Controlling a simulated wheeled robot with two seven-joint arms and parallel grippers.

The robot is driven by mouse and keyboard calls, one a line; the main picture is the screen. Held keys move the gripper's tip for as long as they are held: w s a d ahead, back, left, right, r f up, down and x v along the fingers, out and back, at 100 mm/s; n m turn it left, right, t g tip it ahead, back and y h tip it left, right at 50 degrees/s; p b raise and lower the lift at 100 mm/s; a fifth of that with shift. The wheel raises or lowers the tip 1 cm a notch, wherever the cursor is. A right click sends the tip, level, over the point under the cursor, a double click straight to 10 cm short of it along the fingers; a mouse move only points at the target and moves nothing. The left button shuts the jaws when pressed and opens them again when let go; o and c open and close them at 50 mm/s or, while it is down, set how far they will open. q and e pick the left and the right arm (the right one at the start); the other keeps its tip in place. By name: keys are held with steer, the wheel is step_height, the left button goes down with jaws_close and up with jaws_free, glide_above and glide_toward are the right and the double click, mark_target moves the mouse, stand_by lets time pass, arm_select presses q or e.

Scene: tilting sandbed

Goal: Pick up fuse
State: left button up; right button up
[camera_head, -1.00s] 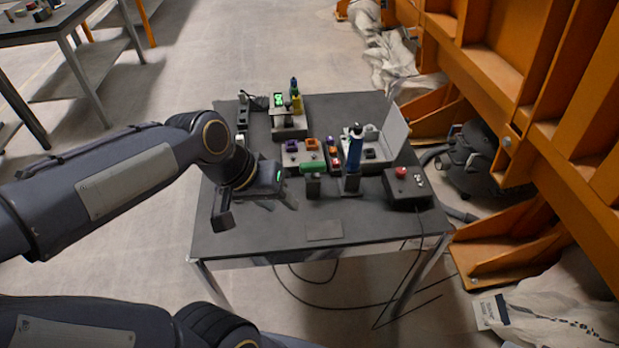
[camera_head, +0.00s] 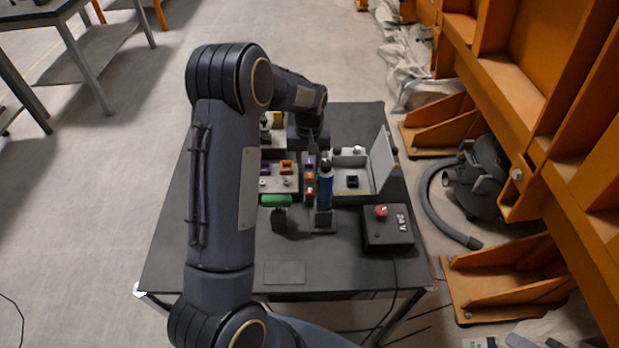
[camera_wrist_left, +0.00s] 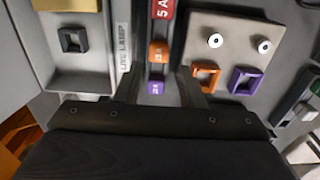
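A narrow rack holds a row of fuses: a red one marked 5 A (camera_wrist_left: 163,8), an orange one (camera_wrist_left: 158,52) and a purple one (camera_wrist_left: 155,87). In the head view the purple fuse (camera_head: 310,163), orange fuse (camera_head: 309,178) and red fuse (camera_head: 309,194) stand in the table's middle. My left gripper (camera_wrist_left: 158,78) is open; its two fingers lie on either side of the rack, around the purple fuse in the picture. I cannot tell whether they touch it. In the head view my left arm hides much of the gripper. My right gripper is out of view.
A panel with an orange frame (camera_wrist_left: 207,78) and a purple frame (camera_wrist_left: 246,80) lies beside the rack. The table's front is mostly clear.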

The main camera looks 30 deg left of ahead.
mark_target(310, 175)
arm_select(q)
steer(key=f, duration=0.3)
steer(key=shift+s+d+f+p, duration=0.15)
steer(key=shift+d+f+p, duration=0.05)
steer(key=shift+f+p, duration=0.2)
steer(key=shift+f, duration=0.45)
jaws_close()
steer(key=shift+r, duration=0.1)
